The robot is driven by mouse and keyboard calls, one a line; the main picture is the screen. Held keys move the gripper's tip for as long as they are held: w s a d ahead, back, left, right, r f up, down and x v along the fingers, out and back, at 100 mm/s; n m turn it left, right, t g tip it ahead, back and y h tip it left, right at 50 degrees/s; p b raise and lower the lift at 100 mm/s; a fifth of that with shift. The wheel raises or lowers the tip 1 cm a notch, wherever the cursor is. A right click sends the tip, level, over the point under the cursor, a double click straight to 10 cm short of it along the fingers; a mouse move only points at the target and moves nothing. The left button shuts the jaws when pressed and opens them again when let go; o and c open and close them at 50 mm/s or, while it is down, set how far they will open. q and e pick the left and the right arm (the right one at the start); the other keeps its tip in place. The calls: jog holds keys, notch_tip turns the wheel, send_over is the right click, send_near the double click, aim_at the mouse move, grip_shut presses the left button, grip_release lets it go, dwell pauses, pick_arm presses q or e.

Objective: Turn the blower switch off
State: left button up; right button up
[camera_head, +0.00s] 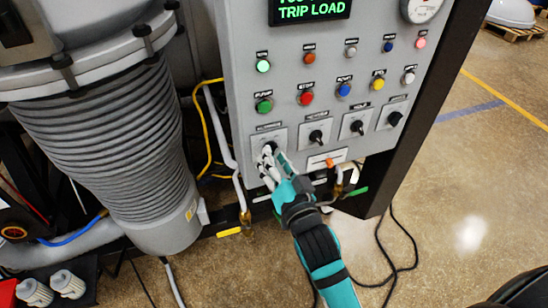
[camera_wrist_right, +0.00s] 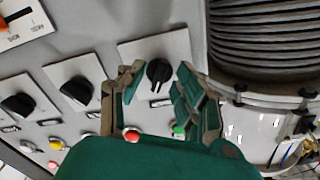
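A grey control panel (camera_head: 236,100) carries a row of black rotary switches on pale square plates. My right gripper (camera_head: 269,158) is at the leftmost switch and partly hides it in the head view. In the right wrist view, that black knob (camera_wrist_right: 158,74) shows between the two spread fingertips of the gripper (camera_wrist_right: 160,82). The fingers are open on either side of the knob, with gaps visible. The other rotary switches (camera_head: 316,136) (camera_head: 357,127) (camera_head: 395,118) sit to the right. The labels are too small to read, so I cannot tell which is the blower switch. My left gripper is out of view.
Coloured buttons and lamps, including a red button (camera_head: 305,98), lie above the switches. A green display (camera_head: 310,10) reads "TRIP LOAD". A ribbed grey cylinder (camera_head: 120,140) stands left of the panel. Pipes and a yellow-handled valve (camera_head: 229,232) are below. Open floor lies to the right.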

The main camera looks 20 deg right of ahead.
jog(key=shift+w, duration=0.5)
grip_shut()
jog(key=shift+d+r+n+p, duration=0.1)
jog(key=shift+n+p, duration=1.35)
jog(key=shift+n, duration=1.5)
jog(key=shift+d+n+p, duration=0.1)
jog(key=shift+n+p, duration=1.35)
jog(key=shift+n, duration=1.5)
